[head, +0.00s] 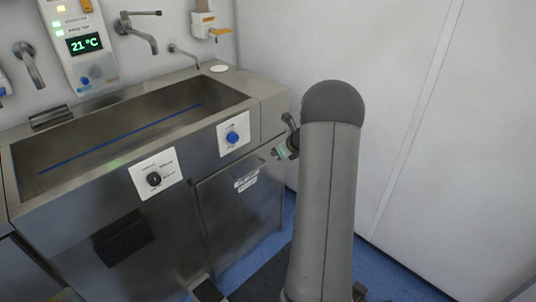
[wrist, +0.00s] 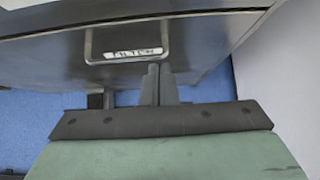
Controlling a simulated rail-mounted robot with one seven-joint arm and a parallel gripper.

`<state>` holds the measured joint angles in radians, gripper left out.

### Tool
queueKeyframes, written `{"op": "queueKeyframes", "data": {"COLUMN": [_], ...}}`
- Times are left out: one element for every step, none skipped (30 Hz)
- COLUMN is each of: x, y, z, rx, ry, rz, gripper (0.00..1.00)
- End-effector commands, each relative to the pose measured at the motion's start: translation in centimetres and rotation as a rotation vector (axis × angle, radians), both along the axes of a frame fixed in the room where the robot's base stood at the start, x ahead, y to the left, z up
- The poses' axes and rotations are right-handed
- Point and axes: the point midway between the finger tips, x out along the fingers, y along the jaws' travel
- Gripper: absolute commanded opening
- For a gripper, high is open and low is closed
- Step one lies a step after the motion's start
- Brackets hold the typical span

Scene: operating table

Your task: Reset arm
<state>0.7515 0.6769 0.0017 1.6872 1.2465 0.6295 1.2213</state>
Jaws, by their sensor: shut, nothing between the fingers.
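My gripper (wrist: 157,72) shows in the wrist view with its two dark fingers together and nothing between them. The fingertips are in front of a metal cabinet front with a recessed, labelled panel; I cannot tell whether they touch it. In the head view my grey arm stands upright right of the middle and hides most of the wrist and the gripper. A small part of the arm's end shows just left of it, near the right end of the steel sink unit (head: 196,165).
The sink unit has a deep basin, a black knob (head: 154,179) and a blue knob (head: 232,137) on its front. Taps (head: 140,32) and a panel reading 21 °C (head: 84,44) are on the wall behind. A white wall (head: 460,150) bounds the right. Blue floor (head: 262,262) shows below.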

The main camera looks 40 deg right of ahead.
Motion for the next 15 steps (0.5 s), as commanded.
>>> {"op": "queueKeyframes", "data": {"x": [-0.8, -1.2, -1.7, -2.0, -2.3, -2.6, -2.8, -3.0, -3.2, -3.3, -3.4, -3.5, -3.5, -3.5, -3.5], "y": [-0.2, -0.3, -0.4, -0.4, -0.5, -0.5, -0.6, -0.6, -0.6, -0.6, -0.6, -0.7, -0.7, -0.7, -0.7], "z": [0.9, 1.3, 1.8, 2.0, 2.3, 2.6, 2.8, 2.9, 3.1, 3.1, 3.2, 3.3, 3.3, 3.3, 3.3], "rx": [-0.001, 0.0, 0.0, 0.0, 0.0, 0.0, 0.0, 0.0, 0.002, 0.002, 0.002, 0.002, 0.002, 0.002, 0.002], "ry": [-0.001, 0.0, 0.001, 0.001, 0.002, 0.001, 0.002, 0.002, 0.002, 0.003, 0.003, 0.003, 0.003, 0.003, 0.003], "rz": [-0.002, -0.003, -0.003, -0.003, -0.001, -0.001, -0.002, -0.002, -0.002, -0.002, -0.002, -0.002, -0.002, -0.002, -0.002], "gripper": [0.0, 0.0, 0.0, 0.0, 0.0, 0.0, 0.0, 0.0, 0.0, 0.0, 0.0, 0.0, 0.0, 0.0, 0.0]}}
